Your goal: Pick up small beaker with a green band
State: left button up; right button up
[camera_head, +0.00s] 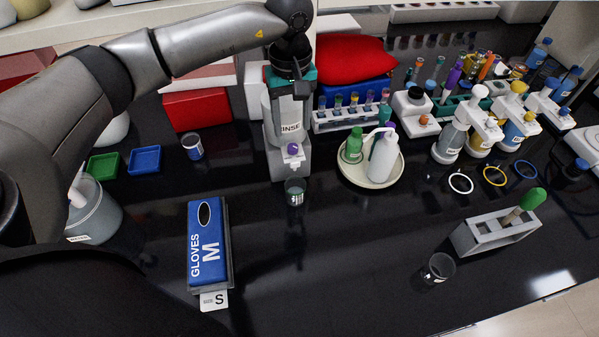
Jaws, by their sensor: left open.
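A small dark glass beaker (295,192) with what looks like a greenish band stands upright on the black bench, just in front of the rinse dispenser (291,131). My left arm comes in from the left, and its gripper (290,92) points down in front of the dispenser's upper part. The gripper is open and appears above and behind the beaker in the picture, apart from it. Its fingertips are hard to tell from the dispenser. My right gripper is not in view.
A blue glove box (208,245) lies front left of the beaker. A round tray (352,174) with bottles is to its right. A blue-banded beaker (193,147) stands left; another beaker (438,269) and a grey rack (490,236) stand front right. Bench between is clear.

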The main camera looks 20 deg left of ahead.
aim_at(295, 186)
jog(key=k+l, duration=0.5)
jog(key=k, duration=0.15)
jog(key=k+l, duration=0.5)
jog(key=k, duration=0.2)
